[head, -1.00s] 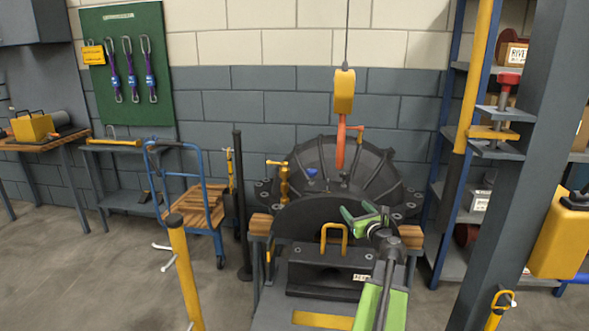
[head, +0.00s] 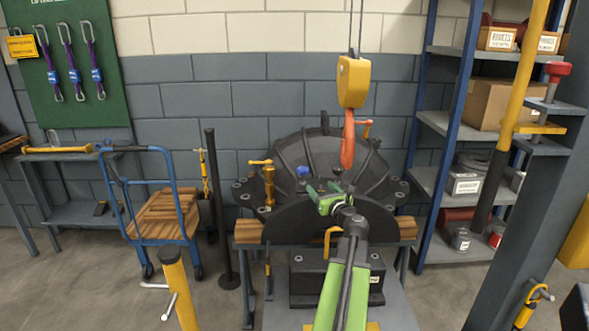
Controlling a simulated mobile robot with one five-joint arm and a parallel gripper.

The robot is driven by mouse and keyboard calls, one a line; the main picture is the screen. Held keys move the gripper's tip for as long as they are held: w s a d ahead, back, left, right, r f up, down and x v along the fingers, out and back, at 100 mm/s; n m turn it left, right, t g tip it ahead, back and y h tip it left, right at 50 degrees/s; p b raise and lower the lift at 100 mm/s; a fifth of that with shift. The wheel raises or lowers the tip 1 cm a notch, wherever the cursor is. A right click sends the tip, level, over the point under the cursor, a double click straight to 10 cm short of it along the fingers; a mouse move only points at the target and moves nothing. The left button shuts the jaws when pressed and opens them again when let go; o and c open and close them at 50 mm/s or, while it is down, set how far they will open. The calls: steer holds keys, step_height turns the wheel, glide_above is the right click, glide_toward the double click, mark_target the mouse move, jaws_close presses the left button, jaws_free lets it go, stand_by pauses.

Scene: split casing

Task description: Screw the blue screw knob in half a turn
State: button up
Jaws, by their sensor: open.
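The blue screw knob (head: 303,171) sits on the dark round casing (head: 318,160), left of the orange hook. My gripper (head: 322,189) is at the end of my green arm, in front of the casing, a little below and to the right of the blue knob. Its jaws are open and look empty. It appears apart from the knob. My gripper and forearm hide part of the casing's front and of the yellow handle (head: 328,240) on the dark block below.
A yellow hoist block (head: 353,82) with an orange hook (head: 347,142) hangs over the casing, close right of my gripper. A brass-coloured clamp (head: 267,183) stands left of the knob. A dark post (head: 216,205) and a trolley (head: 160,215) are further left; shelves (head: 480,130) are on the right.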

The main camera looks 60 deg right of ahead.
mark_target(305, 171)
steer(key=x, duration=1.7)
steer(key=shift+w, duration=0.25)
